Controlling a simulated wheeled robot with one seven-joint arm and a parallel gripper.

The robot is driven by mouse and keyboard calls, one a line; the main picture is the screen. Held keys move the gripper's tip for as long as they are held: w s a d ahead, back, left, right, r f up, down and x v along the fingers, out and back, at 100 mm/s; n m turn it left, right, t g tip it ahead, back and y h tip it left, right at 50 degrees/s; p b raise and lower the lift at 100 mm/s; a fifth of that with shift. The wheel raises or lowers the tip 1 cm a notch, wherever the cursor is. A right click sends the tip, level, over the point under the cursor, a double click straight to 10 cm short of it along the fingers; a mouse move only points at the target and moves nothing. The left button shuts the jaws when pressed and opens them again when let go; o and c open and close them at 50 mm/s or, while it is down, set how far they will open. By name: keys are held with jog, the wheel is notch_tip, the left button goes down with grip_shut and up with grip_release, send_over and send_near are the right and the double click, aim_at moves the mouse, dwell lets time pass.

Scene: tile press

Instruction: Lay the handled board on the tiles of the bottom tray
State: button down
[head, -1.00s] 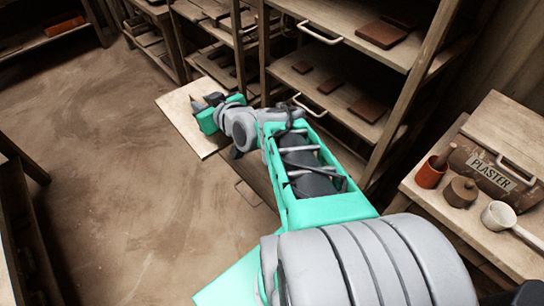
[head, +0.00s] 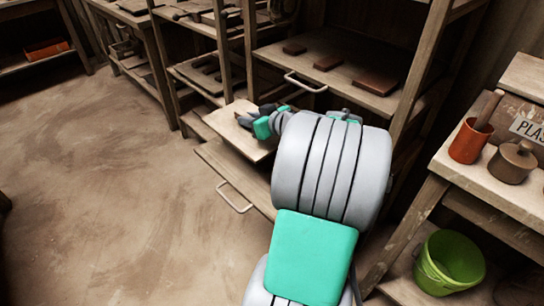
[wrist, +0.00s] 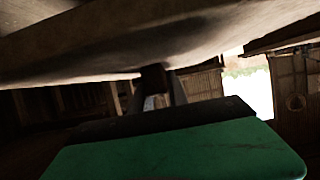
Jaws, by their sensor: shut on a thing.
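The handled board (head: 236,133) is a pale wooden panel in the head view, held out in front of the rack, close above the back part of the bottom tray. Its pale face (wrist: 240,40) fills the top of the wrist view. My gripper (head: 256,118) is shut on the board; its grip on the handle is mostly hidden. In the wrist view a dark finger (wrist: 153,80) reaches up to the board. The bottom tray (head: 222,166) is pulled out, with a metal handle (head: 236,198) at its front. I cannot see its tiles; my arm and the board cover part of it.
A higher tray (head: 345,90) with brown tiles sits in the rack above, its handle sticking out. A rack post (head: 415,75) stands right of my arm. A side table (head: 455,170) with pots and a green bucket (head: 450,262) are at right. The floor at left is clear.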

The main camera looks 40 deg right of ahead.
jog(key=b, duration=0.2)
send_over(272, 158)
notch_tip(272, 158, down, 6)
jog(key=shift+w+a+f, duration=0.1)
jog(key=shift+w+f, duration=0.05)
jog(key=shift+f, duration=0.05)
notch_tip(272, 158, down, 4)
jog(key=shift+r+b, duration=0.15)
jog(key=shift+b, duration=0.65)
jog(key=shift+s+r, duration=0.15)
jog(key=shift+s, duration=0.05)
jog(key=c, duration=1.7)
grip_release()
jog(key=shift+f, duration=0.25)
jog(key=shift+c, duration=0.2)
jog(key=o, duration=0.5)
jog(key=shift+c, duration=0.2)
jog(key=shift+r, duration=0.15)
jog(key=shift+s+r, duration=0.15)
jog(key=shift+r, duration=0.05)
jog(key=p+v, duration=0.2)
jog(key=v, duration=0.9)
jog(key=shift+s+p, duration=0.3)
jog(key=shift+p, duration=0.05)
